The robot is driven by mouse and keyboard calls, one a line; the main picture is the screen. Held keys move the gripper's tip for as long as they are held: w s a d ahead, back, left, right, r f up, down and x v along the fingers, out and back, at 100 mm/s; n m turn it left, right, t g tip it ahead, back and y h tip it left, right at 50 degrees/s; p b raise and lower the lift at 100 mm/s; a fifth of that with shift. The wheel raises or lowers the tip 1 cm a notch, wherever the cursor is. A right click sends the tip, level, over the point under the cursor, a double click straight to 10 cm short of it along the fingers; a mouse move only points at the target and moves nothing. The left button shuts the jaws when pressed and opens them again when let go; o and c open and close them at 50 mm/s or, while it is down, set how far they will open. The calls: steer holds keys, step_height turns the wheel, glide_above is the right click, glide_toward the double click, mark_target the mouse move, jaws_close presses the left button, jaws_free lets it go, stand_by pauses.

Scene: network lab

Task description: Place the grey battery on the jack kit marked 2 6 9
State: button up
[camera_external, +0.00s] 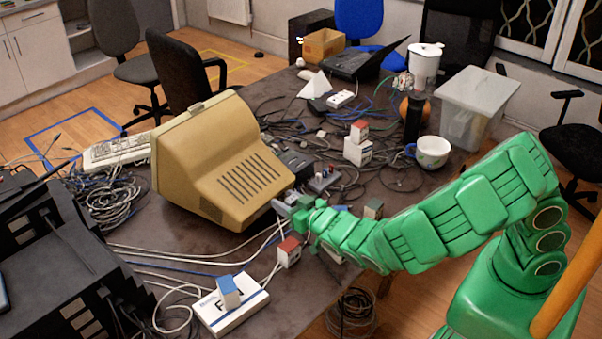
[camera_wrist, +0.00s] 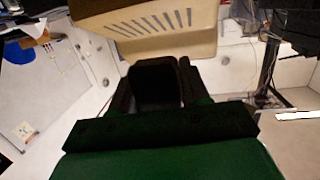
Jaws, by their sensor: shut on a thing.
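My green arm reaches in from the right, and my gripper (camera_external: 292,209) is beside the right side of the beige monitor, above the table. The gripper also shows in the wrist view (camera_wrist: 155,84), its dark fingers shut on a dark, shaded block (camera_wrist: 154,80). In the external view a small grey piece (camera_external: 280,208) shows at the gripper's tip; it looks like the grey battery, partly hidden by the fingers. I cannot read the marking 2 6 9 on any box, so I cannot tell which is the jack kit.
The beige monitor (camera_external: 215,165) stands close to the gripper. A white box (camera_external: 245,312) with a blue-topped block is at the front. Cables, a mug (camera_external: 432,152) and a clear bin (camera_external: 470,115) crowd the table.

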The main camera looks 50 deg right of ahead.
steer(key=w+d+r+h, duration=0.1)
steer(key=w+d+r, duration=0.4)
steer(key=d, duration=0.1)
steer(key=shift+w+d+m, duration=0.3)
steer(key=shift+w, duration=0.05)
steer(key=shift+m+h, duration=0.3)
steer(key=shift+h, duration=0.1)
steer(key=w+d+r, duration=0.1)
steer(key=d, duration=0.2)
steer(key=w+d+r, duration=0.2)
steer(key=d, duration=0.1)
steer(key=w+d+r, duration=0.1)
steer(key=d+r, duration=0.1)
steer(key=d, duration=0.1)
steer(key=shift+w+d+r, duration=0.15)
steer(key=shift+w+d, duration=0.2)
steer(key=shift+d, duration=0.05)
steer(key=w+d+r, duration=0.2)
steer(key=w+d, duration=0.1)
steer(key=d, duration=0.5)
steer(key=d+f+n+y, duration=0.2)
steer(key=d, duration=0.3)
steer(key=n+g+y, duration=0.8)
steer(key=n+y, duration=0.4)
steer(key=y, duration=0.3)
glide_above(371, 205)
step_height(371, 205, down, 12)
steer(key=shift+f, duration=3.85)
